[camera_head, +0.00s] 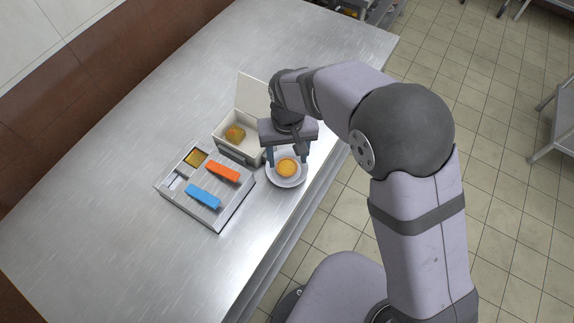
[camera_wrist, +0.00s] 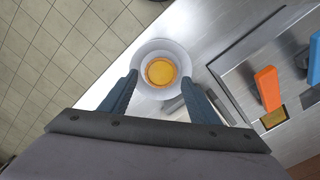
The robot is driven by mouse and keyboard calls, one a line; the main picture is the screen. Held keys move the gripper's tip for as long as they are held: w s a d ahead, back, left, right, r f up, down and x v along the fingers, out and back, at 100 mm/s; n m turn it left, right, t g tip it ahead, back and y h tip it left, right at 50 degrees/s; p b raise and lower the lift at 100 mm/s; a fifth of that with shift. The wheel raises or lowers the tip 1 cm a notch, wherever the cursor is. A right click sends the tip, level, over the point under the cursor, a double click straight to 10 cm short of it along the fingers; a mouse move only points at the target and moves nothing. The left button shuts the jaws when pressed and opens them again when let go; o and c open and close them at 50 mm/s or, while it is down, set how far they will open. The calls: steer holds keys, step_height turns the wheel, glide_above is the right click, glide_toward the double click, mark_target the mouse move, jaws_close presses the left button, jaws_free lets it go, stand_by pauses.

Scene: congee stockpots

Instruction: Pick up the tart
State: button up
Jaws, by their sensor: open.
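The tart (camera_head: 286,167) is round and golden with an orange-yellow filling. It sits on a small white plate (camera_head: 288,182) on the metal counter near its front edge. In the wrist view the tart (camera_wrist: 161,71) lies on the plate (camera_wrist: 161,46), just beyond the fingertips. My gripper (camera_head: 286,158) is open and empty, pointing down over the plate. In the wrist view my gripper (camera_wrist: 160,82) has its two blue-grey fingers spread on either side of the tart's near side. I see no clear contact with the tart.
Left of the plate is a metal tray unit (camera_head: 232,212) with an orange-handled item (camera_head: 222,172) and a blue-handled item (camera_head: 203,196). Behind it stands an open white box (camera_head: 237,146) holding a golden-brown item (camera_head: 235,133). The counter's left side (camera_head: 90,200) is clear.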

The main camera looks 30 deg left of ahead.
mark_target(287, 167)
step_height(287, 167, down, 3)
steer(key=shift+p, duration=0.5)
steer(key=shift+f, duration=0.45)
steer(key=c, duration=0.8)
